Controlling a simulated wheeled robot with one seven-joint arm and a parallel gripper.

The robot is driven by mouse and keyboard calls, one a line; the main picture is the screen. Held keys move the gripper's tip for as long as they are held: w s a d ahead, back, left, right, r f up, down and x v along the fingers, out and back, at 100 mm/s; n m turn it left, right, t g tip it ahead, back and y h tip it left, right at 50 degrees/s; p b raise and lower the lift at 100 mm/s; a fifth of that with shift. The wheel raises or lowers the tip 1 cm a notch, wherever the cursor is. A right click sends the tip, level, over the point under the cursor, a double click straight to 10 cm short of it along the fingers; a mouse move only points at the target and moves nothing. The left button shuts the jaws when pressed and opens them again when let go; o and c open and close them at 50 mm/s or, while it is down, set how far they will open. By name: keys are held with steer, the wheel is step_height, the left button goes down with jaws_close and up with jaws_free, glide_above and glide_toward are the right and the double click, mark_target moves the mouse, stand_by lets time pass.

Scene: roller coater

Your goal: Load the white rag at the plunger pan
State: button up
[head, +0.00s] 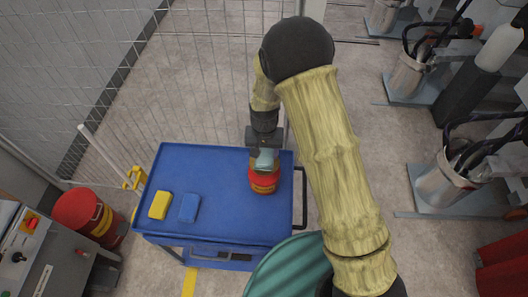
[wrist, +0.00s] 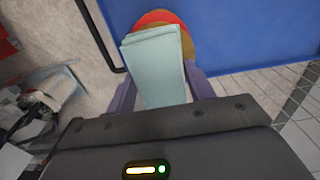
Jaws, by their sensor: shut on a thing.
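The white rag (head: 265,161), a pale folded pad, is held in my gripper (head: 264,151) over the plunger pan (head: 263,182). The pan is a round red can with a yellow band, standing at the right part of the blue cart top. In the wrist view the rag (wrist: 158,68) lies between both fingers of my gripper (wrist: 161,86), and the pan's red and orange rim (wrist: 157,18) shows behind its far end. The rag hides most of the pan's top. I cannot tell whether rag and pan touch.
A yellow sponge-like block (head: 159,205) and a blue one (head: 189,208) lie on the left part of the cart (head: 230,215). A black handle (head: 302,197) is on its right side. A red drum (head: 85,215) stands left. A wire fence (head: 195,75) is behind.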

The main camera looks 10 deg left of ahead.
mark_target(264, 153)
steer(key=shift+r+p, duration=1.05)
steer(key=shift+r, duration=0.6)
steer(key=w+d+f+b, duration=0.1)
steer(key=d+f, duration=0.5)
steer(key=d, duration=0.5)
steer(key=w+d+f+b, duration=0.1)
steer(key=d+f+b, duration=0.1)
steer(key=d+f, duration=0.4)
steer(key=d, duration=0.5)
steer(key=shift+w+d+m, duration=0.2)
steer(key=shift+d+m, duration=0.1)
steer(key=shift+m, duration=0.1)
